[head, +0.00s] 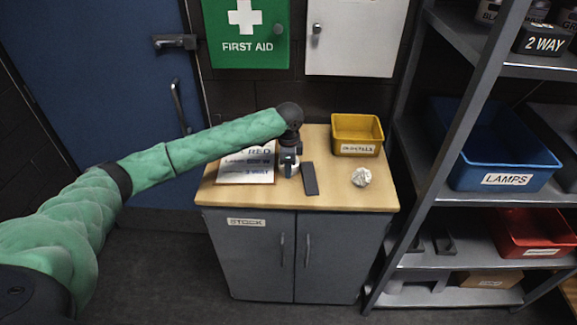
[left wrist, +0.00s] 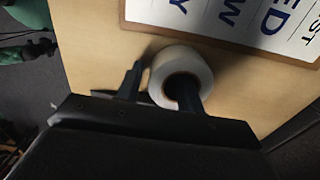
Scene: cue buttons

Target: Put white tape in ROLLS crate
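The white tape (left wrist: 205,66) is a roll on the wooden cabinet top, beside the printed board; in the head view it is mostly hidden behind my left gripper (head: 289,163). In the left wrist view my left gripper (left wrist: 160,88) straddles the roll's wall, one finger outside it and the other at its hole. A small gap shows between the outer finger and the roll, so the gripper looks open. No crate label clearly reads ROLLS; the yellow crate (head: 357,125) at the back right of the top has a label too small to read surely. My right gripper is not in view.
A dark flat block (head: 310,179) and a crumpled pale ball (head: 361,177) lie right of the gripper. The printed board (head: 246,163) lies left. A shelf rack (head: 447,120) stands right, holding the blue LAMPS crate (head: 503,150) and a red crate (head: 535,232).

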